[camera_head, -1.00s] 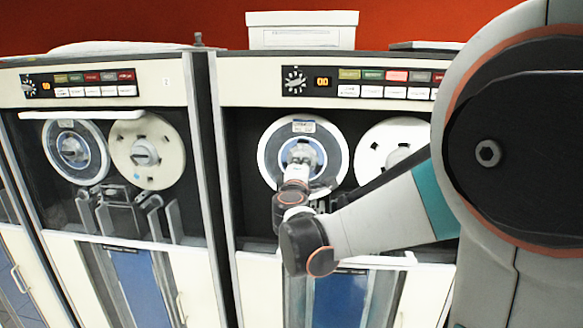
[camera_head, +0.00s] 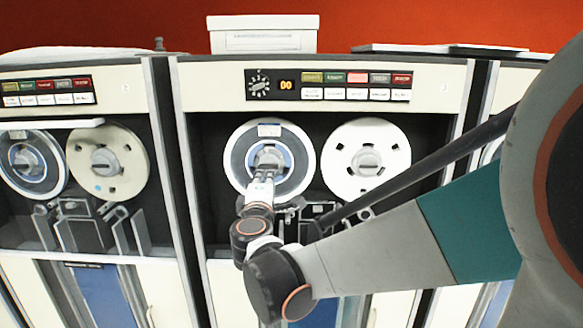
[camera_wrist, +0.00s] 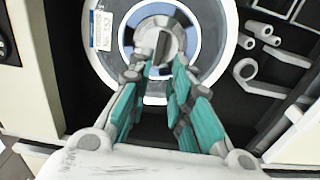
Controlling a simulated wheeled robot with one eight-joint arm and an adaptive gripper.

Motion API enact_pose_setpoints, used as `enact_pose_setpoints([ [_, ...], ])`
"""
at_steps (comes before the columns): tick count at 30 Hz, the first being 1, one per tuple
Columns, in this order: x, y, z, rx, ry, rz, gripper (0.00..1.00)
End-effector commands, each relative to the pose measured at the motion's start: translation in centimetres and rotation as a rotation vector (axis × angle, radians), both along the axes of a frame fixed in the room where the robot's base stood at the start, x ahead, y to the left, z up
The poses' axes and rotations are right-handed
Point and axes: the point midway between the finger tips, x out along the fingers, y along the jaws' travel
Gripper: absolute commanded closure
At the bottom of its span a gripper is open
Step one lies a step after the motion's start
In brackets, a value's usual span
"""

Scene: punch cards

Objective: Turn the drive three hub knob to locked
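The left reel (camera_head: 236,170) on the middle tape drive has a blue ring and a white label. Its grey hub knob (camera_head: 268,156) shows a raised ridge. In the wrist view the hub knob (camera_wrist: 158,38) lies straight ahead, with the ridge close to upright. My gripper (camera_head: 264,174) is at the lower side of the hub. In the wrist view my gripper (camera_wrist: 157,68) has its teal-padded fingers apart, with a gap between them and the tips just below or beside the ridge. I cannot tell whether they touch it.
A white right reel (camera_head: 366,135) sits beside it. Above is a panel with a dial (camera_head: 259,84) and lit buttons. Tape guides (camera_wrist: 265,50) stand right of the hub. Another drive with reels (camera_head: 107,163) is on the left. A white box (camera_head: 263,38) sits on top.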

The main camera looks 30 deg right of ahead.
Motion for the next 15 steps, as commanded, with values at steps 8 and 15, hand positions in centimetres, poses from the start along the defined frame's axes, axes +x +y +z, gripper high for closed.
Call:
enact_pose_setpoints([
  [8,-3.3,2.0,0.0,0.0,0.0,0.001,0.81],
  [15,-3.7,2.3,0.0,0.0,0.0,0.0,0.81],
])
